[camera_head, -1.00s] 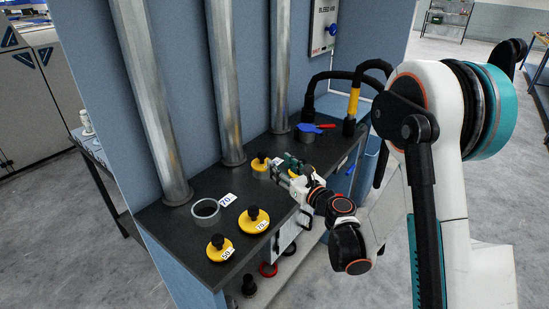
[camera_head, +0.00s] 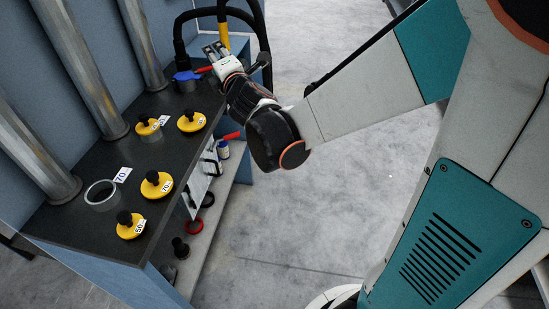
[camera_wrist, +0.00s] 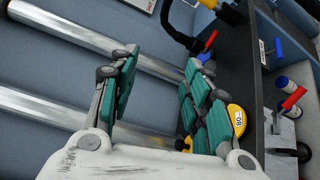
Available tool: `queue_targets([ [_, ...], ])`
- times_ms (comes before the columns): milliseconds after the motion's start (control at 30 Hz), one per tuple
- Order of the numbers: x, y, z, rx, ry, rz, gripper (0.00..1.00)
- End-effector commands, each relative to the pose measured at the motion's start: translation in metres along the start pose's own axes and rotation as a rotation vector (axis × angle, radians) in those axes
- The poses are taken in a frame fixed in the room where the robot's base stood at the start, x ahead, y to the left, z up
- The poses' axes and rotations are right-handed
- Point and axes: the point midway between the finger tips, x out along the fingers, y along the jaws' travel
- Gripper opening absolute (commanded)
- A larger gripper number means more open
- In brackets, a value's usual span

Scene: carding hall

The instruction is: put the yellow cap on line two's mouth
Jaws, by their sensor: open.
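Several yellow caps with black knobs are on the dark bench. In the head view, two are in front (camera_head: 131,226) (camera_head: 157,185). One farther back (camera_head: 148,128) is beside a white label, apparently over line two's mouth; whether it is seated is unclear. Another (camera_head: 192,122) is to its right. My gripper (camera_head: 213,50) is open and empty, beyond the caps near the blue-topped mouth. In the wrist view, its teal fingers (camera_wrist: 160,65) are apart; a yellow cap (camera_wrist: 237,119) shows beyond the right finger.
A blue cap or valve (camera_head: 187,77) with a red handle is at the bench's far end, near black and yellow hoses (camera_head: 223,18). Metal pipes (camera_head: 85,65) stand along the back. A lower shelf holds rings (camera_head: 194,227) and a bottle. Open floor is to the right.

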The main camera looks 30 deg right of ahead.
Motion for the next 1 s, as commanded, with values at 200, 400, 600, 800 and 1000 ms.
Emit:
queue_targets([
  [200,-0.060,-0.014,0.036,0.465,-0.132,-0.193,0.44],
  [400,-0.127,-0.044,0.044,0.880,-0.263,-0.378,0.44],
  [600,-0.203,-0.078,0.028,1.266,-0.407,-0.576,0.44],
  [800,-0.267,-0.103,0.003,1.542,-0.533,-0.745,0.44],
  [1000,-0.293,-0.111,-0.010,1.646,-0.589,-0.818,0.44],
])
